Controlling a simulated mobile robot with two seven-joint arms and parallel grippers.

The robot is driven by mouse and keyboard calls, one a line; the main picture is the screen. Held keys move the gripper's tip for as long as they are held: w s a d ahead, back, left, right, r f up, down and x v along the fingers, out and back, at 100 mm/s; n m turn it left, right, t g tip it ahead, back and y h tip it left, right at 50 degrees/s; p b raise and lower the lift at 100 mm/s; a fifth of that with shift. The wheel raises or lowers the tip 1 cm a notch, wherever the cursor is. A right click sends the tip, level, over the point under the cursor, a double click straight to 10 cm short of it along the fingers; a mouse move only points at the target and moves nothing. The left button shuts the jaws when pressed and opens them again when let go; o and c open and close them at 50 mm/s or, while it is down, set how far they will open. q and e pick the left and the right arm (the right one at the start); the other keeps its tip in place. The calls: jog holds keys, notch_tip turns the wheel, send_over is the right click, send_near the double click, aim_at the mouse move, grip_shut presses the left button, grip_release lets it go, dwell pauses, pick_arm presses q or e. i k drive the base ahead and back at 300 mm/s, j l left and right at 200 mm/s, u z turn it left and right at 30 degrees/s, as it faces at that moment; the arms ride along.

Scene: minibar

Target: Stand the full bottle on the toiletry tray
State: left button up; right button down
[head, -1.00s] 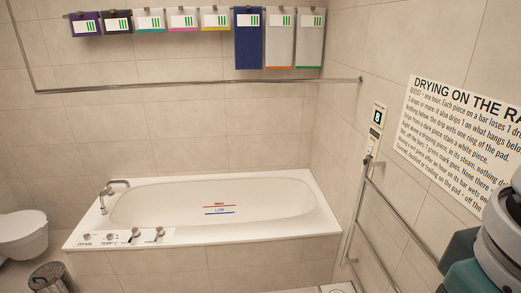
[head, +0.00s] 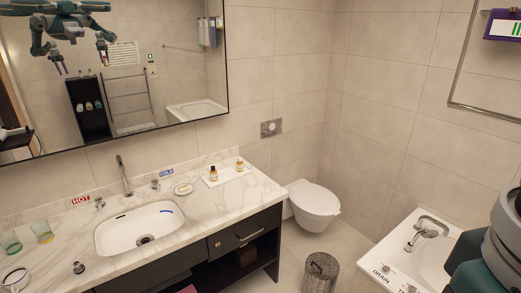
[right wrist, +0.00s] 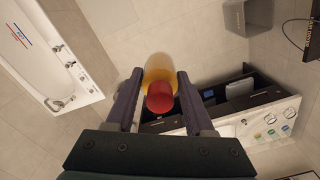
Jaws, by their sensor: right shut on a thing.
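My right gripper (right wrist: 160,76) is shut on a bottle (right wrist: 158,66) with an amber body and a red cap; the cap faces the wrist camera. Floor and wall show around it, with no support visible under it. The toiletry tray (head: 227,174) is a thin pale tray on the marble counter, right of the sink. Two small amber bottles with dark caps, a left one (head: 213,174) and a right one (head: 240,165), stand upright on it, with bare tray between them. My left gripper is not directly in view; my arms appear small in the mirror.
The marble counter (head: 185,210) also holds a soap dish (head: 184,189), the sink (head: 140,228) and two tumblers (head: 28,241) at left. A toilet (head: 314,203), a bin (head: 320,272) and the bath corner (head: 418,250) lie to the right. The mirror (head: 165,60) hangs above.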

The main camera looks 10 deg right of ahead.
aim_at(227, 175)
jog(key=i+u, duration=0.1)
jog(key=i, duration=1.95)
jog(key=i+u, duration=0.2)
jog(key=i, duration=0.3)
jog(key=i+l+u, duration=0.25)
jog(key=i, duration=0.25)
jog(key=i+l+u, duration=0.2)
jog(key=i, duration=0.3)
